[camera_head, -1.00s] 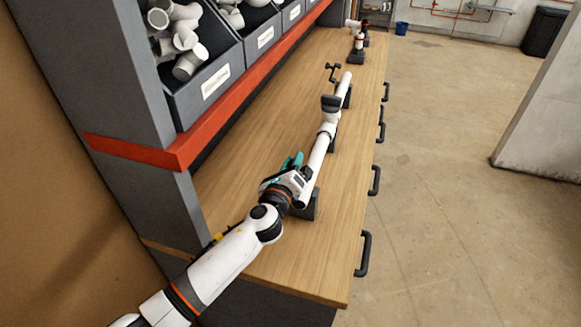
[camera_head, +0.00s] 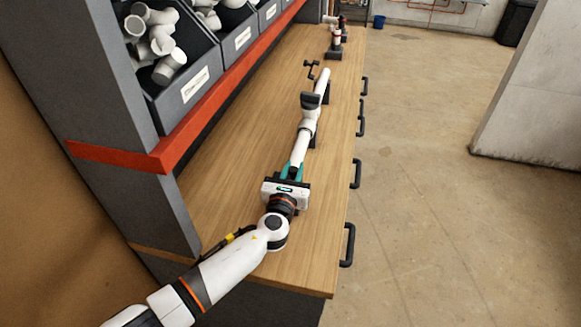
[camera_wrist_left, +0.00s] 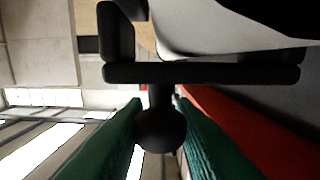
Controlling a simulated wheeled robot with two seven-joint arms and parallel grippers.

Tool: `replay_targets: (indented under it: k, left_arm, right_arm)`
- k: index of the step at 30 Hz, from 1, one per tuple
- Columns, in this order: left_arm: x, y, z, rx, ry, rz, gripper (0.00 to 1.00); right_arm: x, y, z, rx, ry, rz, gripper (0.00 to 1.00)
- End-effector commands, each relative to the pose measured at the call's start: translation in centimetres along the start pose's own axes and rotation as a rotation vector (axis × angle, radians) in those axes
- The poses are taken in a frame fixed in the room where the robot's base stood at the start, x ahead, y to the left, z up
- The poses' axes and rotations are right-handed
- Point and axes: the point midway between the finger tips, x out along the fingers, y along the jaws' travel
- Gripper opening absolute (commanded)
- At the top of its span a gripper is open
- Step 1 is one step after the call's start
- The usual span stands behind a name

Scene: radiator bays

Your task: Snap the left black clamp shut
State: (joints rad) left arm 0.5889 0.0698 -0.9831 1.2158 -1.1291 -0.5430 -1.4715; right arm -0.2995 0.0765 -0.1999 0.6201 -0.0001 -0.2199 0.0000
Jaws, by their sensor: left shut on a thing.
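A white pipe (camera_head: 304,142) lies along the bench on black supports. In the head view my left gripper (camera_head: 294,168), with teal fingers, is at the near end of the pipe and hides much of that end. In the left wrist view the green fingers (camera_wrist_left: 160,118) are on both sides of a round black knob (camera_wrist_left: 160,131). The knob joins a black clamp bar (camera_wrist_left: 200,73), with the white pipe (camera_wrist_left: 225,35) beyond it. How far this clamp is closed cannot be told. A second black clamp (camera_head: 311,101) is farther along the pipe. My right gripper is out of view.
The wooden bench (camera_head: 235,150) has free room left of the pipe. Grey bins (camera_head: 190,85) of white fittings stand on a shelf with an orange-red edge (camera_head: 200,133). A black crank-shaped piece (camera_head: 316,70) is near the pipe's far end. Black handles (camera_head: 349,245) line the bench's right side.

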Motion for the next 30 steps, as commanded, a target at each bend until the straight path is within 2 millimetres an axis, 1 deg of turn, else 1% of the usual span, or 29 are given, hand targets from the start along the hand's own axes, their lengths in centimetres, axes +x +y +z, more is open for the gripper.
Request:
replay_targets:
  k: [3, 16, 17, 18, 20, 21, 30]
  left_arm:
    - [-0.05, 0.14, 0.31, 0.019, -0.004, 0.001, 0.00]
    - [-0.08, 0.17, 0.45, 0.029, -0.005, 0.001, 0.00]
    - [-0.08, 0.17, 0.45, 0.029, -0.005, 0.001, 0.26]
    - [-0.08, 0.17, 0.45, 0.029, -0.005, 0.001, 0.33]
    - [-0.07, 0.16, 0.42, 0.028, -0.004, 0.001, 0.42]
    - [-0.06, 0.16, 0.39, 0.028, -0.004, 0.001, 0.45]
    - [-0.22, 0.15, 0.25, 0.026, -0.001, 0.000, 0.45]
  right_arm:
    - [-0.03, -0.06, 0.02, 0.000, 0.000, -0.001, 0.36]
    - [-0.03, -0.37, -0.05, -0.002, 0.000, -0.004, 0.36]
    - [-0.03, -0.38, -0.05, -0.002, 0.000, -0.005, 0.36]
    - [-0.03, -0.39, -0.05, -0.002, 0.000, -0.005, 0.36]
    - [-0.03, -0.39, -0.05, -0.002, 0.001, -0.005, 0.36]
    - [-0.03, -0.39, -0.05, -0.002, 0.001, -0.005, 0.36]
    - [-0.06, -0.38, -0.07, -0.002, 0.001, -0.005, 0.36]
